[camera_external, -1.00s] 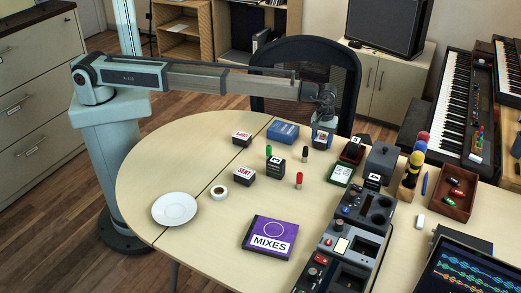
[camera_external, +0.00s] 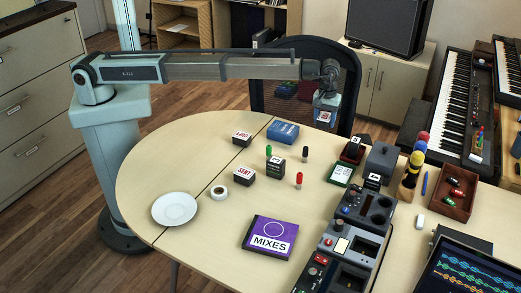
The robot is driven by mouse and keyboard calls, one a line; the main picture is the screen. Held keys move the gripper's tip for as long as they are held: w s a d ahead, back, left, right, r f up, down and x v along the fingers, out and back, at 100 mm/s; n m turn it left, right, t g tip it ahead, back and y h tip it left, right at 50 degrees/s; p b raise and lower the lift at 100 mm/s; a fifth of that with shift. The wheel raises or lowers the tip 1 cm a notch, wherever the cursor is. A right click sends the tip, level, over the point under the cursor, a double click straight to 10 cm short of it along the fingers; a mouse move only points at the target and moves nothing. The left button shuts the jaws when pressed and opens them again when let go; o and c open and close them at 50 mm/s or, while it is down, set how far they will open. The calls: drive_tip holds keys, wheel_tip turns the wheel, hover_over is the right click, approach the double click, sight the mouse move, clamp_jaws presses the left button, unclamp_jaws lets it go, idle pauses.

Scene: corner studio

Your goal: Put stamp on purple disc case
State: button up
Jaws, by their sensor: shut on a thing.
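My gripper (camera_external: 328,100) is shut on a small dark stamp (camera_external: 326,117) with a white and red label on its side. It holds the stamp in the air above the far right part of the table. The purple disc case (camera_external: 258,226), labelled MIXES, lies flat near the table's front edge, with nothing on it. My gripper is well behind it and to its right. Other label-sided stamps stand on the table: one marked SENT (camera_external: 245,173), one behind it (camera_external: 242,137) and a black one (camera_external: 276,168).
A white plate (camera_external: 174,208) is at left. Dark desk units (camera_external: 357,220) border the case's right side. The table around the case's left is clear.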

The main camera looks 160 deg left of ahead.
drive_tip(key=shift+w+d+r, duration=0.15)
drive_tip(key=shift+w+r, duration=0.05)
drive_tip(key=shift+w, duration=0.05)
drive_tip(key=w+d+m, duration=0.2)
drive_tip(key=w+d, duration=0.5)
drive_tip(key=w, duration=0.3)
drive_tip(key=w+d+m, duration=0.1)
drive_tip(key=w+d, duration=0.6)
drive_tip(key=w, duration=0.4)
wheel_tip(320, 180, up, 2)
drive_tip(key=n, duration=0.2)
hover_over(271, 235)
drive_tip(key=shift+f, duration=4.75)
drive_tip(key=shift+f, duration=0.1)
drive_tip(key=o, duration=1.1)
drive_tip(key=shift+c, duration=0.2)
